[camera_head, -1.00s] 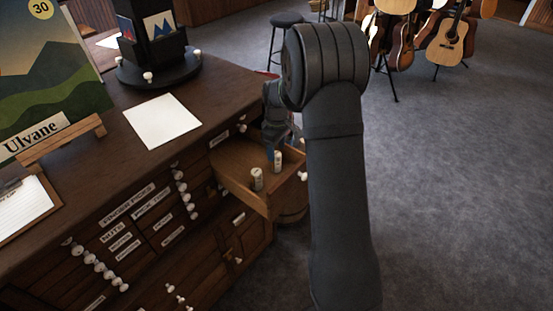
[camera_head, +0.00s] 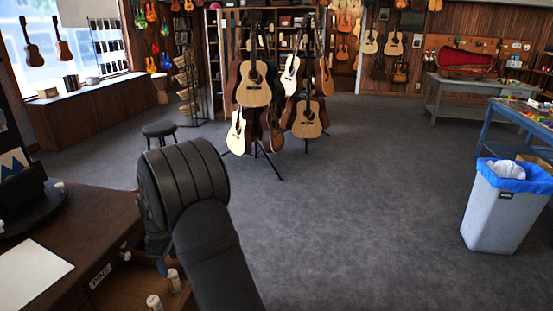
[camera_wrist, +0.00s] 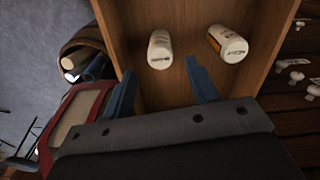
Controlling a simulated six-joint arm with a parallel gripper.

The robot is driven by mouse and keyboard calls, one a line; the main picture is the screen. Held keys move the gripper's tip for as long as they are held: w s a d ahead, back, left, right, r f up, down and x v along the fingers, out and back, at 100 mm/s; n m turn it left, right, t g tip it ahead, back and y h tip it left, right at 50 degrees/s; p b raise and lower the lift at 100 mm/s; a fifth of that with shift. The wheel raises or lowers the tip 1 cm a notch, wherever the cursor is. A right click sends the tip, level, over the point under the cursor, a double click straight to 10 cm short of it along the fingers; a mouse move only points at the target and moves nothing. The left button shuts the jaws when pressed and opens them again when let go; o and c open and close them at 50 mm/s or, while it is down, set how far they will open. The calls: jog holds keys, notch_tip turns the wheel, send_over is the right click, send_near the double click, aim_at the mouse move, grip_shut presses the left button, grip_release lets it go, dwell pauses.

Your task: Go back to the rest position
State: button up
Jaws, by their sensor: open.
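My gripper (camera_wrist: 160,68) shows in the wrist view with its two blue fingers apart and nothing between them. It is over an open wooden drawer (camera_wrist: 190,14). Two white bottles, a left one (camera_wrist: 160,50) and a right one with an orange mark (camera_wrist: 228,43), are in the drawer just ahead of the fingertips. The drawer (camera_head: 130,288) and the two bottles (camera_head: 174,281) partly show there, cut by the lower edge.
The dark wooden cabinet (camera_head: 95,215) holds a white sheet (camera_head: 30,272) and a dark round stand (camera_head: 35,205). A barrel (camera_wrist: 85,45) and a red-framed object (camera_wrist: 75,115) are beside the drawer.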

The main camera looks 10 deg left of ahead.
aim_at(171, 272)
notch_tip(171, 272, down, 10)
jog(key=shift+f, duration=0.15)
jog(key=shift+r, duration=2.2)
jog(key=shift+f, duration=0.1)
